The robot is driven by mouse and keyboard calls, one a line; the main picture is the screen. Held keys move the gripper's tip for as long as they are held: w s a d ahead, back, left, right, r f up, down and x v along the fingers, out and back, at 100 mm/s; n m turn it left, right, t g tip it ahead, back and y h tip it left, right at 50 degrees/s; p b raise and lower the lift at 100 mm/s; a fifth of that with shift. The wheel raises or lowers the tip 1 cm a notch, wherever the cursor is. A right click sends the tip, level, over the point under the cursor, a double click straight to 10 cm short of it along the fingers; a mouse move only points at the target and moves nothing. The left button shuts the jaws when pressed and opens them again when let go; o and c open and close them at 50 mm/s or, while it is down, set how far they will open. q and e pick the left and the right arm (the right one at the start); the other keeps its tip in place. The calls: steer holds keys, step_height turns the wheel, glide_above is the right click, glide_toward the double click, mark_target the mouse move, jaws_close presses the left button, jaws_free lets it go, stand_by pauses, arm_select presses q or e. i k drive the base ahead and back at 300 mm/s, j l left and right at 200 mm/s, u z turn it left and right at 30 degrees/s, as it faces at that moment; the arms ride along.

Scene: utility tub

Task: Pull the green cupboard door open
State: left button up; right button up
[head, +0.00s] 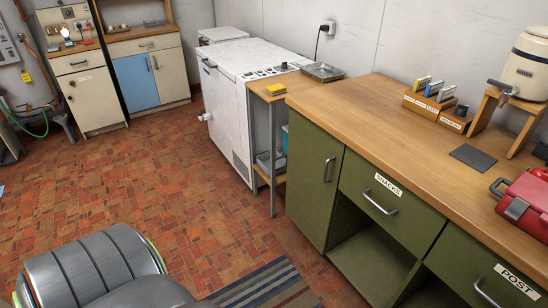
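The green cupboard door (313,186) is the tall flat front at the left end of the green counter unit, in the middle of the head view. It looks shut, flush with the unit. Its upright metal bar handle (328,169) is near its right edge, high up. Neither of my grippers is in view.
A wooden counter top (380,115) overhangs the door. To its right are a drawer labelled SNACKS (386,200), an open cubby (372,262) and a POST drawer (495,285). A small shelf stand (272,140) is left of the door. A striped mat (262,286) lies in front; brick floor (170,190) is clear.

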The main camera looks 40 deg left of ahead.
mark_target(316, 156)
steer(key=u, duration=1.15)
